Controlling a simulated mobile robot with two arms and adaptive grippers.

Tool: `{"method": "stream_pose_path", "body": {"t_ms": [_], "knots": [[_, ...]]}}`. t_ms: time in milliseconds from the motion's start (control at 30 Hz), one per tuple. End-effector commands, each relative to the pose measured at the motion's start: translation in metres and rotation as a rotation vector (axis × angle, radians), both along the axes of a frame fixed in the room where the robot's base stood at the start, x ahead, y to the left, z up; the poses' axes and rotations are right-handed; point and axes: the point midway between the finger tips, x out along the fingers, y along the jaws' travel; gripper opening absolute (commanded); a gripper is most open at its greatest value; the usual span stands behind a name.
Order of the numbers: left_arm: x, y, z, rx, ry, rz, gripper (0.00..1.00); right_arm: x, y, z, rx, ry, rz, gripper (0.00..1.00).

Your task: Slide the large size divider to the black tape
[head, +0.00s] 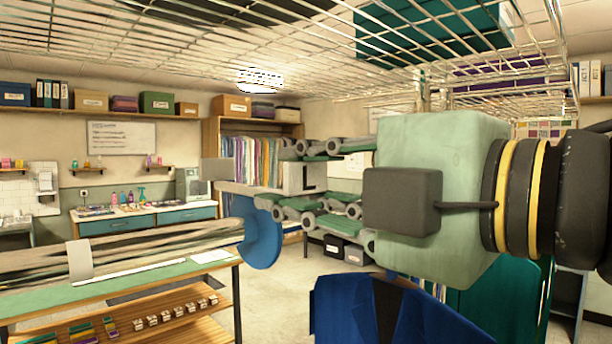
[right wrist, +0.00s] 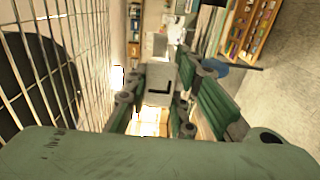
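My right gripper (head: 318,182) reaches in from the right in the head view, its green fingers pointing left. A pale grey block with a dark L-shaped mark (head: 302,174) sits between the fingers and looks like the large size divider. The same grey block shows between the fingers in the right wrist view (right wrist: 161,74). Whether the fingers press on it is unclear. A plain grey square plate (head: 218,171) shows just beyond the fingertips. I cannot make out the black tape. My left gripper is not in view.
A wire rack (head: 200,40) spans overhead, and its grid runs close along the left in the wrist view. A green-topped table (head: 40,312) with a wooden lower shelf stands at lower left. A blue rounded object (head: 262,238) is below the fingers. Floor is clear beyond.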

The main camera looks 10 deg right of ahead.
Motion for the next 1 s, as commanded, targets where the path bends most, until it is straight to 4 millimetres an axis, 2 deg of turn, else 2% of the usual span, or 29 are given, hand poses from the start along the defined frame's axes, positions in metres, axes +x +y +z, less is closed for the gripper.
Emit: {"method": "stream_pose_path", "body": {"t_ms": [33,200,567,667,900,1000], "knots": [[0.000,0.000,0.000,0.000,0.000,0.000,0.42,0.000,0.000,0.000,-0.001,0.001,0.000,0.14],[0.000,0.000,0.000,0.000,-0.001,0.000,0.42,0.000,0.000,0.000,-0.001,0.001,0.000,0.00],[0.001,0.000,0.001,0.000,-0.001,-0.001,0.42,0.001,-0.002,0.000,0.000,0.002,-0.001,0.00],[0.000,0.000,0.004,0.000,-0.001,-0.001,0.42,0.009,-0.011,0.000,0.002,0.008,-0.004,0.00],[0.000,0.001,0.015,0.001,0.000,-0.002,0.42,0.041,-0.055,0.001,0.003,0.010,-0.005,0.00],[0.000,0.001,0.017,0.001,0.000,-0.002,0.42,0.049,-0.067,0.000,0.003,0.008,-0.003,0.00]]}}
